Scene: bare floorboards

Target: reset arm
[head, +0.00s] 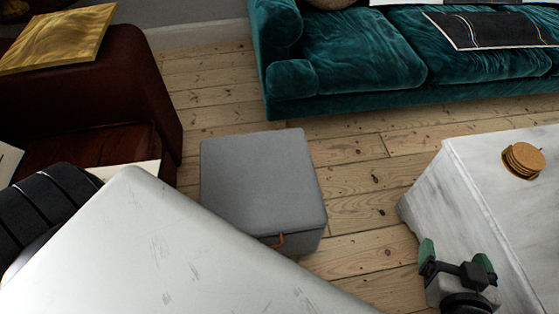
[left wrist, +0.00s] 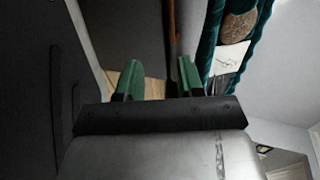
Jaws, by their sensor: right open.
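My right gripper (head: 457,255) is at the lower right of the head view, beside the white marble-look table (head: 490,180). Its two green-tipped fingers are spread apart with nothing between them. My left gripper (left wrist: 158,80) shows only in the left wrist view. Its two green fingers stand apart, and I see nothing gripped between them. The left gripper is not visible in the head view.
A grey storage ottoman (head: 255,180) stands mid-floor. A teal velvet sofa (head: 365,55) is at the back, and a dark red armchair (head: 150,85) with a gold cushion (head: 60,38) is at left. Round coasters (head: 524,160) lie on the marble-look table. Bare floorboards (head: 365,190) lie between.

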